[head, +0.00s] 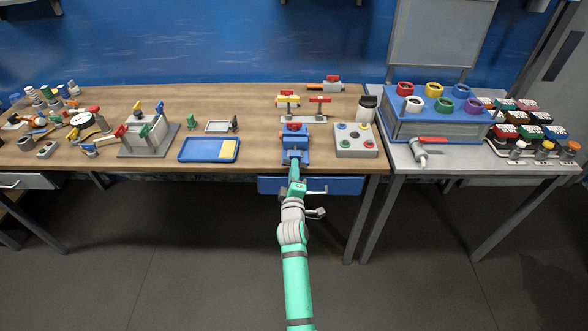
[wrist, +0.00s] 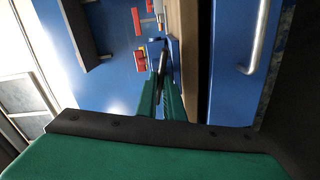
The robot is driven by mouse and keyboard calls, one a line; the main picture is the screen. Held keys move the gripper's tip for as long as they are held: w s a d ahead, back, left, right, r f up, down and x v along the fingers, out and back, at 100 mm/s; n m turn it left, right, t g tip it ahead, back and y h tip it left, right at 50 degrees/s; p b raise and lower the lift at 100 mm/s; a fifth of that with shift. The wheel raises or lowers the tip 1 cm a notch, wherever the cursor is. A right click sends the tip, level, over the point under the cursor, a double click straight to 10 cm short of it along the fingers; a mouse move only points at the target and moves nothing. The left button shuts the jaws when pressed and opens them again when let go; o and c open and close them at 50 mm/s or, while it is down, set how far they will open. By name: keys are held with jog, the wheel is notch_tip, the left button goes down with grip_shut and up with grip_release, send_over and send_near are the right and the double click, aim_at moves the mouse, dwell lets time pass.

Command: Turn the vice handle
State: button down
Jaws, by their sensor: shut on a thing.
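The blue vice (head: 296,143) stands at the front edge of the wooden bench, with a red part on top. My green arm reaches up to it from the front, and my gripper (head: 295,163) is at the vice's near end. In the wrist view the green fingers of my gripper (wrist: 160,80) are closed around a thin dark bar, the vice handle (wrist: 163,58). The blue vice body (wrist: 174,48) is just beyond the fingertips. In the head view the handle is mostly hidden by my gripper.
A grey box with coloured knobs (head: 356,141) stands close right of the vice. Red-handled valves (head: 288,100) are behind it. A blue tray (head: 209,149) lies to the left. A blue drawer (head: 335,186) with a metal handle is under the bench edge, close to my arm.

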jog(key=c, duration=1.9)
grip_release()
jog(key=shift+d, duration=0.1)
jog(key=shift+o, duration=0.2)
jog(key=s, duration=1)
jog(key=shift+s, duration=0.35)
jog(key=s+a+f+m, duration=0.1)
jog(key=s+f+m, duration=0.2)
jog(key=s, duration=0.5)
jog(key=s+a+f+m+g, duration=0.1)
jog(key=s+f+m, duration=0.2)
jog(key=s, duration=0.6)
jog(key=s+a+f+m, duration=0.1)
jog(key=s+f+m, duration=0.2)
jog(key=s, duration=0.5)
jog(key=s+d+r+m, duration=0.2)
jog(key=s+r+m, duration=0.1)
jog(key=s, duration=0.8)
jog(key=s+d+r+m+g, duration=0.1)
jog(key=s+r+m, duration=0.1)
jog(key=s, duration=1)
jog(key=shift+s+d+r+m+g, duration=0.3)
jog(key=shift+d+r+m, duration=0.1)
jog(key=shift+r, duration=0.2)
